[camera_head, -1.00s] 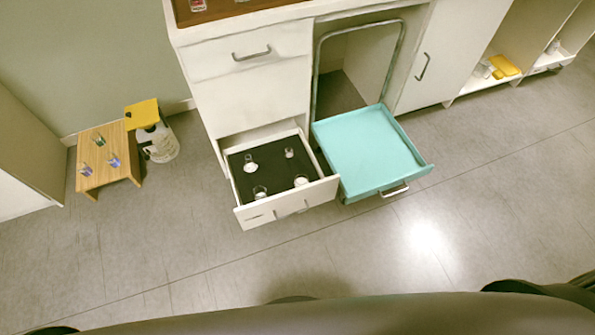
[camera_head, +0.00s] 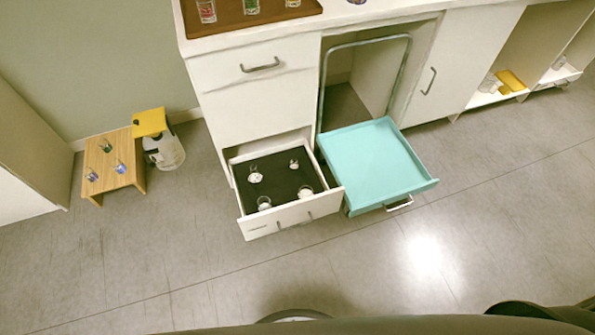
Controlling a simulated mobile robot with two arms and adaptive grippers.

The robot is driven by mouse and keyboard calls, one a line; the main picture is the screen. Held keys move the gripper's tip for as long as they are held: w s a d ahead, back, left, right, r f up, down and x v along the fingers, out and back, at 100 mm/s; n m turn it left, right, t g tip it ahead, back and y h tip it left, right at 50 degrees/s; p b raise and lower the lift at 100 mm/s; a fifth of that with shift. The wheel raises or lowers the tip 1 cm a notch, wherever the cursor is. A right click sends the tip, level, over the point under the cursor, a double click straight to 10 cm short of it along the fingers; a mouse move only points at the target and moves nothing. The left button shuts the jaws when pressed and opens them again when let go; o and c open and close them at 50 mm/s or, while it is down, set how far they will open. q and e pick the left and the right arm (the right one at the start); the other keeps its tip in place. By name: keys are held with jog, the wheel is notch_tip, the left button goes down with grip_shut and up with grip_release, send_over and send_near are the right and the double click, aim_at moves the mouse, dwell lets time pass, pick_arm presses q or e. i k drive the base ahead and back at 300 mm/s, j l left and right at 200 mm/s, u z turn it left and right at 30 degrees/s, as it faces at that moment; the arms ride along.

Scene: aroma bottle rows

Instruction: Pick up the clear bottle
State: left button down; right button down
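Several small clear bottles stand in the open white drawer on its black liner (camera_head: 277,183). One clear bottle (camera_head: 255,175) is at the back left, one (camera_head: 294,164) at the back right, one (camera_head: 264,203) at the front left and one (camera_head: 305,191) at the front right. I cannot tell which one the task means. On the brown tray (camera_head: 226,18) on the counter are a red bottle (camera_head: 207,11), a green bottle (camera_head: 251,6) and part of a third at the top edge. Neither of my grippers is in view.
A turquoise pull-out tray (camera_head: 375,165) is extended beside the drawer. A wooden stool (camera_head: 127,179) with small coloured bottles stands left, next to a yellow-topped container (camera_head: 164,150). Open shelves with yellow items (camera_head: 511,80) are far right. The floor (camera_head: 300,265) in front is clear.

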aim_at(294, 162)
jog(key=i+j+z, duration=0.1)
jog(key=j, duration=0.2)
jog(key=i+j+z, duration=0.1)
jog(key=j, duration=0.25)
jog(key=i+j, duration=0.2)
jog(key=j, duration=0.15)
jog(key=i+j+z, duration=0.15)
jog(key=j, duration=0.15)
